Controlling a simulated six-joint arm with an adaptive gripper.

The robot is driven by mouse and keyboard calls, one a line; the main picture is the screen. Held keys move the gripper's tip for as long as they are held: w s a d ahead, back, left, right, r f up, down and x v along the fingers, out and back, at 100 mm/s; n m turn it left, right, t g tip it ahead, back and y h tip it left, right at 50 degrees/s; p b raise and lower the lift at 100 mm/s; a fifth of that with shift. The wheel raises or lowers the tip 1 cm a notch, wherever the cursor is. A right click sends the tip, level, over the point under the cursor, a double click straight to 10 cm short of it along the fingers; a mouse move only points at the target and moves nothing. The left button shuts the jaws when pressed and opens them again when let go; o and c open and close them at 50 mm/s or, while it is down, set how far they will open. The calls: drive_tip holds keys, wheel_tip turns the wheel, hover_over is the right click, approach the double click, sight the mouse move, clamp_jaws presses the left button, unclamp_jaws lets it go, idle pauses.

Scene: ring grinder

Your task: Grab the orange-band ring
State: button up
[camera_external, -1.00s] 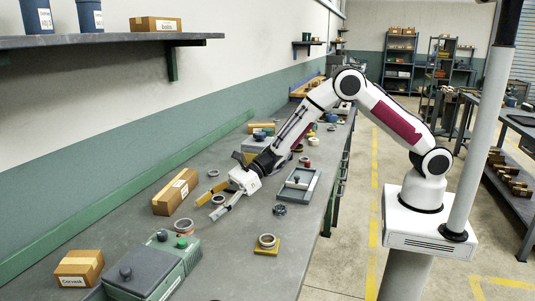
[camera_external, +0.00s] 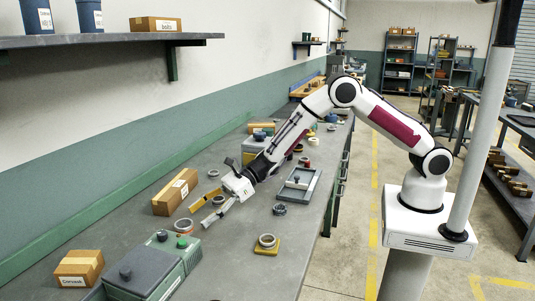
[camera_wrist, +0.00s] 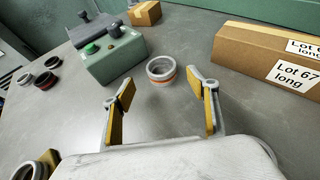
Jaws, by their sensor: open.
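The orange-band ring (camera_wrist: 162,71) is a pale grey ring with an orange stripe low on its side. It lies flat on the grey bench beside the green box, and also shows in the external view (camera_external: 183,226). My gripper (camera_wrist: 161,91) is open, with its two yellow-padded fingers spread. In the wrist view the ring appears just beyond and between the fingertips, apart from both. In the external view my gripper (camera_external: 197,218) points at the ring from the right and above the bench. Nothing is between the fingers.
A green box (camera_wrist: 115,52) with a green knob stands left of the ring, and a cardboard box (camera_wrist: 265,55) right. Another ring (camera_external: 267,241) sits on a yellow block. Several dark rings (camera_wrist: 45,80) lie farther left.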

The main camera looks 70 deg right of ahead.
sight(188, 222)
idle(0.3)
drive_tip(key=shift+x, duration=2.55)
drive_tip(key=shift+w, duration=0.15)
drive_tip(key=shift+r, duration=0.1)
drive_tip(key=c, duration=1.3)
